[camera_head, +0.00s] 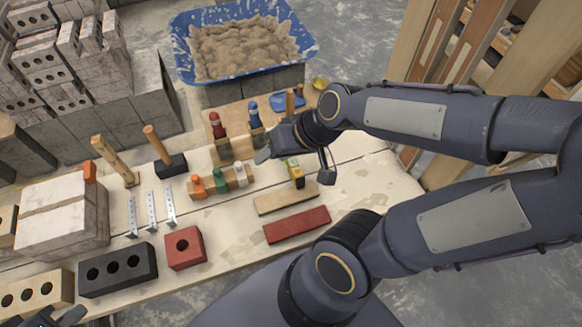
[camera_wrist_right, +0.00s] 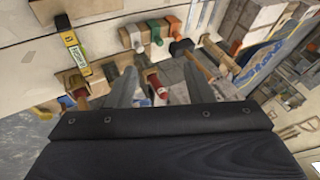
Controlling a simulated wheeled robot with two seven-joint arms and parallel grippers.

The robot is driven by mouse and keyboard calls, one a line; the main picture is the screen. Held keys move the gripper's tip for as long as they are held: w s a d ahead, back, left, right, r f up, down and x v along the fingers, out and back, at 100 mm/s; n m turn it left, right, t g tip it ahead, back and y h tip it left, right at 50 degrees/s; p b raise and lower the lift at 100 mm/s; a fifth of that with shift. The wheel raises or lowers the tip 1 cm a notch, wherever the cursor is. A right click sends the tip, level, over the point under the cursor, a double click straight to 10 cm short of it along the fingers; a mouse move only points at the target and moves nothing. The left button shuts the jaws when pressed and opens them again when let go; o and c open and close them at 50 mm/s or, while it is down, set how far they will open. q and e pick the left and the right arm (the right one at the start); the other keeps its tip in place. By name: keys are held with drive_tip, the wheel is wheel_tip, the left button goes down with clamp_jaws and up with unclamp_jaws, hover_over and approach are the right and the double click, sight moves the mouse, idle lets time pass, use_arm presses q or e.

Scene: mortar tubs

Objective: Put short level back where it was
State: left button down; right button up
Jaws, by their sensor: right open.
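The short level (camera_head: 296,174) is a small yellow and black bar near the middle of the bench, behind the pale wooden strip. In the right wrist view the level (camera_wrist_right: 73,50) shows at the upper left, with a label on its side and its far end close to a wooden block (camera_wrist_right: 72,77). My right gripper (camera_head: 296,166) is open above the bench, over the level's area. In the wrist view its two grey fingers (camera_wrist_right: 162,88) are apart with nothing held, and the level is left of them. My left gripper (camera_head: 58,318) only partly shows at the bottom left corner.
A wooden rack (camera_head: 206,192) with orange, green and white handles stands left of the level. Red and blue handled tools (camera_head: 217,127) stand behind it. A pale strip (camera_head: 285,197) and red strip (camera_head: 297,225) lie in front. A blue mortar tub (camera_head: 183,68) is behind the bench.

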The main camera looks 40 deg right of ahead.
drive_tip(key=s+a+r+n, duration=0.1)
drive_tip(key=s+a+r, duration=0.1)
drive_tip(key=s+r, duration=0.2)
drive_tip(key=s, duration=0.3)
drive_tip(key=shift+s, duration=0.15)
